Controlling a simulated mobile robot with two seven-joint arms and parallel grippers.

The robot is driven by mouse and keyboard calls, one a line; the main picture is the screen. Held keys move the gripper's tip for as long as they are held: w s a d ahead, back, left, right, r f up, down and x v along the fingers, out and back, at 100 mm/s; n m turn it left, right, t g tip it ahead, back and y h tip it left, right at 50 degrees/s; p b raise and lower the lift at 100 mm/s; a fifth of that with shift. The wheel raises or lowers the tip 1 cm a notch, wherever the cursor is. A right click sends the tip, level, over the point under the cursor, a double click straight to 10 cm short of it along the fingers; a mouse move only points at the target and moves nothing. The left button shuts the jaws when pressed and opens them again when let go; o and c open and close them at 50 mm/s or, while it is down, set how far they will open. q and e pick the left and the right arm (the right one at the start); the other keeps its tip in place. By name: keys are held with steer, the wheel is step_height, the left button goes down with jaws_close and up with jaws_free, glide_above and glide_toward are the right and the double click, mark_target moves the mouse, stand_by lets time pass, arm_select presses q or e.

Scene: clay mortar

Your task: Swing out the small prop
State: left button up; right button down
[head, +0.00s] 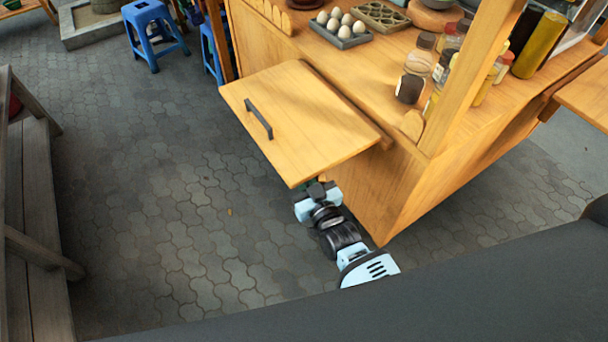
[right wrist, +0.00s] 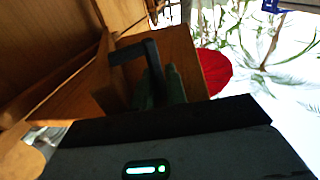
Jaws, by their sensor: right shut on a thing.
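A wooden flap (head: 290,120) with a dark bar handle (head: 258,118) sticks out level from the stall's side in the head view. My right gripper (head: 322,184) is under its near corner, its fingertips partly hidden by the flap. In the right wrist view a small wooden panel (right wrist: 185,60), which looks like the prop, stands under the stall wood. It carries a black handle (right wrist: 128,52). The fingers (right wrist: 160,88) of my right gripper are shut on that handle. The prop is hidden in the head view. My left gripper is not in view.
The stall counter (head: 375,80) holds eggs in a tray (head: 340,30) and several jars (head: 418,62). Blue stools (head: 152,30) stand at the back left. A wooden bench (head: 35,200) is at the left edge. Paved floor (head: 170,180) is clear between bench and stall.

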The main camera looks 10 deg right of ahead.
steer(key=shift+a+r, duration=0.1)
steer(key=c, duration=1.5)
jaws_free()
steer(key=shift+r, duration=0.1)
steer(key=shift+s+d, duration=0.25)
steer(key=shift+s, duration=0.05)
steer(key=v, duration=0.7)
steer(key=shift+s+a, duration=0.25)
